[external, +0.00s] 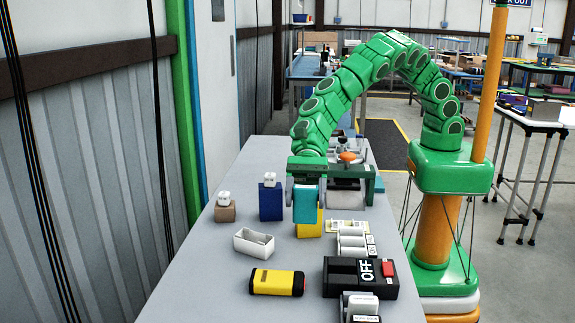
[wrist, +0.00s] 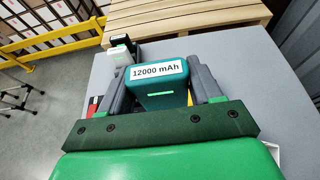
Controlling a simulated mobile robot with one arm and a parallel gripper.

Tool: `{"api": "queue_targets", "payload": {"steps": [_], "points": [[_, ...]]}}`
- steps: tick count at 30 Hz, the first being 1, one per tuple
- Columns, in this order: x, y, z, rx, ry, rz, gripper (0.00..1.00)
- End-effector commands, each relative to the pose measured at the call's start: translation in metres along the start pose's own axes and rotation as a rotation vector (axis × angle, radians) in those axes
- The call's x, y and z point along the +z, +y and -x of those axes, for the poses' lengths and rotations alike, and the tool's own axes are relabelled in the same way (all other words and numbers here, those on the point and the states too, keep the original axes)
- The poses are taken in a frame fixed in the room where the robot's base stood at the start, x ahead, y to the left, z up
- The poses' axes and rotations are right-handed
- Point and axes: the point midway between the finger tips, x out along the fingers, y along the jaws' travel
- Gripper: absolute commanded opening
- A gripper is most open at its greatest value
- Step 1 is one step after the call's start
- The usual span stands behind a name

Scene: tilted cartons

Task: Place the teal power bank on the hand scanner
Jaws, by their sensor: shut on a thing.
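The teal power bank (external: 305,204) hangs upright in my gripper (external: 306,190) above the table. My gripper is shut on it, with one finger on each side. In the wrist view the teal power bank (wrist: 158,80) shows a white label reading "12000 mAh" between the fingers of my gripper (wrist: 160,90). A yellow and black device (external: 277,283), which looks like the hand scanner, lies flat near the front of the table, apart from the power bank. The power bank partly covers a yellow block (external: 312,229) behind it.
A white open tray (external: 243,245) stands between the gripper and the yellow-black device. A blue box (external: 271,204) and a brown box (external: 225,212) carry small white things. A black "OFF" switch box (external: 345,275) and white cylinders (external: 351,241) are to the right.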

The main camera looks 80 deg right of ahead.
Motion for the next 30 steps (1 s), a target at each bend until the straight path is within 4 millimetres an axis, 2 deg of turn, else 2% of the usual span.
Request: {"api": "queue_targets", "payload": {"steps": [10,30], "points": [[-0.002,-0.018,-0.026,0.002,-0.004,-0.001,0.27],[-0.033,-0.046,-0.074,0.000,-0.002,-0.001,0.27]]}}
